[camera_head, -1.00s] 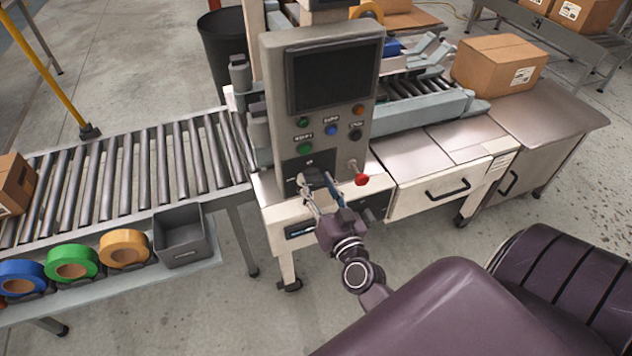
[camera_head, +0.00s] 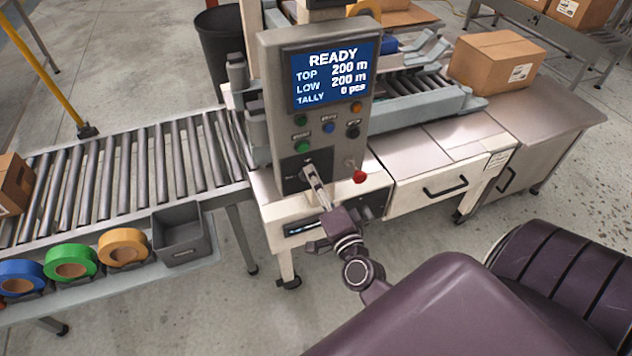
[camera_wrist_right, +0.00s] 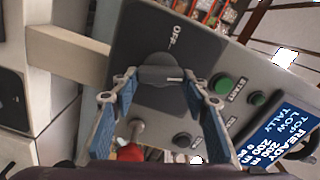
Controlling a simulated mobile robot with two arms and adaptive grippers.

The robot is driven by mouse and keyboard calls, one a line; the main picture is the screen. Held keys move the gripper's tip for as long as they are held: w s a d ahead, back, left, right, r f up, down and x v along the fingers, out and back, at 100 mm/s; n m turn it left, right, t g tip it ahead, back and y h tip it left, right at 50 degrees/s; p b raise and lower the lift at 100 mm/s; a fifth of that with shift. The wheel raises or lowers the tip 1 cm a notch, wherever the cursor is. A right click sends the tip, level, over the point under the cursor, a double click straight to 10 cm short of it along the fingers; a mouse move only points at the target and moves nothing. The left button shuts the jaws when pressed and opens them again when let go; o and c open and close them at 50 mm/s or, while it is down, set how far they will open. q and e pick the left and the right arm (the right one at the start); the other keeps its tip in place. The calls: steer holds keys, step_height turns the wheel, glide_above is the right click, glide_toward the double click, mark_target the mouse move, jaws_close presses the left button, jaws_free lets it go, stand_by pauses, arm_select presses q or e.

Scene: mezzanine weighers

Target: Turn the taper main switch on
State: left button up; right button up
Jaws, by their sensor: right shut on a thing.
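The taper's main switch is a black rotary knob (camera_wrist_right: 158,72) on a dark plate (camera_wrist_right: 135,40), seen in the right wrist view. Its white mark points away from the printed OFF label. My right gripper (camera_wrist_right: 165,84) has its blue-padded fingers on both sides of the knob and is shut on it. In the head view the right gripper (camera_head: 312,178) is at the lower left of the control panel and mostly hides the knob. The panel screen (camera_head: 333,73) is lit blue and reads READY, with TOP and LOW at 200 m. My left gripper is not in view.
A red knob on a stalk (camera_head: 359,176) sits close right of my right gripper. Coloured buttons (camera_head: 329,127) lie above it. A roller conveyor (camera_head: 140,170) with tape rolls (camera_head: 70,262) and a grey bin (camera_head: 181,235) stands left. A carton (camera_head: 498,60) is at the back right.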

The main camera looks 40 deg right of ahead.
steer(key=shift+f+m, duration=0.15)
steer(key=shift+m, duration=1.85)
steer(key=o, duration=1.2)
steer(key=shift+c, duration=0.2)
steer(key=v, duration=1.2)
